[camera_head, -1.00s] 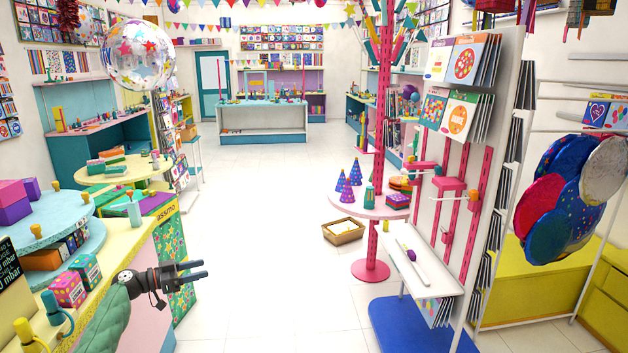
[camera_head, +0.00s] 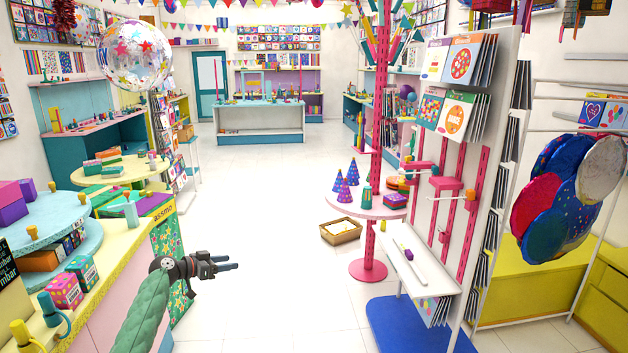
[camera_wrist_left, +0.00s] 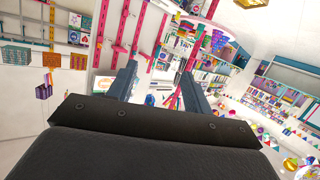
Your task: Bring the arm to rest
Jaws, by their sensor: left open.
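My left gripper (camera_head: 226,266) is in the lower left of the head view, over the white floor to the right of the yellow counter. Its green-sleeved arm comes up from the bottom edge. In the left wrist view its two fingers (camera_wrist_left: 160,90) stand apart with nothing between them, so it is open and empty. My right gripper is not in view.
The yellow-topped counter (camera_head: 118,262) with small boxes stands close to the left of the arm. A pink round table (camera_head: 350,206) and a white card rack (camera_head: 465,215) stand to the right. The white floor (camera_head: 262,190) between is clear.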

